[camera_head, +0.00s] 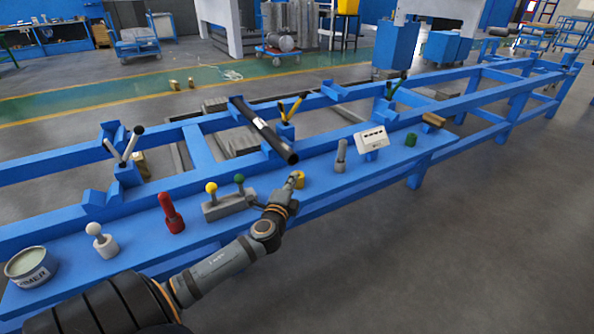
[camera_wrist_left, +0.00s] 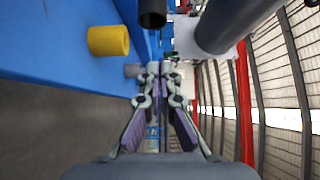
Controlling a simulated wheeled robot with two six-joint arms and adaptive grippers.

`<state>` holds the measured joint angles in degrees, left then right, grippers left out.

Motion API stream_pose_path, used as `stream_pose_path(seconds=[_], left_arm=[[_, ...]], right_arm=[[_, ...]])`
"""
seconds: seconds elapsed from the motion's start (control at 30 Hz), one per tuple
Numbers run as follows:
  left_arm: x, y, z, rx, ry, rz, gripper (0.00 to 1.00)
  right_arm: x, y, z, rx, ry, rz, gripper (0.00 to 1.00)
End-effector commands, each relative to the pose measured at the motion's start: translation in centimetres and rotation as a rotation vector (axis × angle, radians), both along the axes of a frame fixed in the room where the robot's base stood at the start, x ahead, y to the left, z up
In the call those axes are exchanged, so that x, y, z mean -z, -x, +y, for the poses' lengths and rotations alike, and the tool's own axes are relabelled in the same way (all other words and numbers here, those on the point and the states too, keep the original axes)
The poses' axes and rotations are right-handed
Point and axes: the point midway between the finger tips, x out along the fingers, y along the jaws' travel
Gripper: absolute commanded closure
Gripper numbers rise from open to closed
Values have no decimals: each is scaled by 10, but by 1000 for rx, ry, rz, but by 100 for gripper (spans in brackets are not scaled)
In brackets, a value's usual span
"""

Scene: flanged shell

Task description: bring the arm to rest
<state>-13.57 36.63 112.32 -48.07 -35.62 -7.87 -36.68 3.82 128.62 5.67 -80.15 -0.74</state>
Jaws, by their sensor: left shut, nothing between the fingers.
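My left arm comes in from the lower left in the head view, with the left gripper (camera_head: 291,182) at its end, over the front edge of the blue bench shelf (camera_head: 330,193). The gripper is shut and empty. It is beside a short yellow cylinder (camera_head: 300,179) and partly overlaps it in this view. In the left wrist view the closed fingertips (camera_wrist_left: 160,70) point forward, and the yellow cylinder (camera_wrist_left: 108,41) stands apart from them to the left. My right gripper is not in view.
The shelf holds a tin (camera_head: 30,268), a white knob (camera_head: 101,240), a red-handled tool (camera_head: 171,212), a grey block with knobs (camera_head: 229,206), a grey post (camera_head: 340,155) and a white box (camera_head: 372,140). A dark pipe (camera_head: 264,132) lies across the frame behind. Floor at right is clear.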

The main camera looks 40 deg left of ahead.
Motion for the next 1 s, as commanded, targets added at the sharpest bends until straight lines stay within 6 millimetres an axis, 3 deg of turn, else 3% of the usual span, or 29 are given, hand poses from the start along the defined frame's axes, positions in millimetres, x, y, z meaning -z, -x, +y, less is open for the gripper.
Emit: stream_pose_path(seconds=[0.2,0.67,0.77,0.87,0.9,1.0], left_arm=[[-1,26,-11,1,-1,0,100],[3,31,-12,-8,19,3,100],[31,47,-11,-81,162,46,100],[91,86,-19,-230,438,155,100],[118,106,-27,-299,559,212,100],[170,152,-58,-442,814,356,100]], right_arm=[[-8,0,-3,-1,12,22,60],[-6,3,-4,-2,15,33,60],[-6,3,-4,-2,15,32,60],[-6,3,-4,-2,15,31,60],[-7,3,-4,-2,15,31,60],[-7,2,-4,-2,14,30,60]])
